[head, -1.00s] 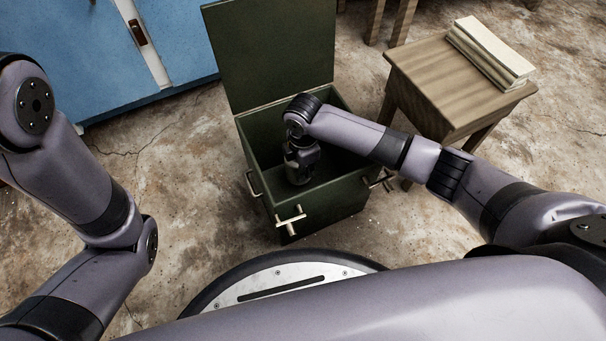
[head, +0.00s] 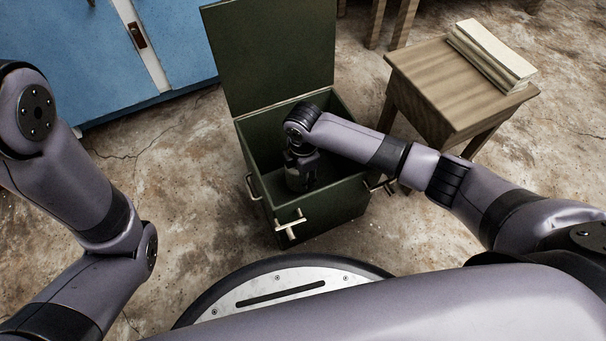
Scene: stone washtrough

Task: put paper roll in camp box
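The camp box (head: 318,212) is a dark green box standing on the floor with its lid (head: 270,55) raised at the back. My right arm reaches over its right side, and my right gripper (head: 301,180) points down inside it. The gripper is dark and shadowed against the box interior, so its fingers are hard to make out. I cannot tell whether it is open or shut, or whether it holds anything. I cannot make out a paper roll anywhere. My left arm is at the left, but its gripper is outside the view.
A wooden stool (head: 425,75) with a stack of pale boards or books (head: 490,55) stands right of the box. A blue cabinet (head: 60,50) is at the back left. Metal latches (head: 290,224) stick out from the box front. Bare floor lies left of the box.

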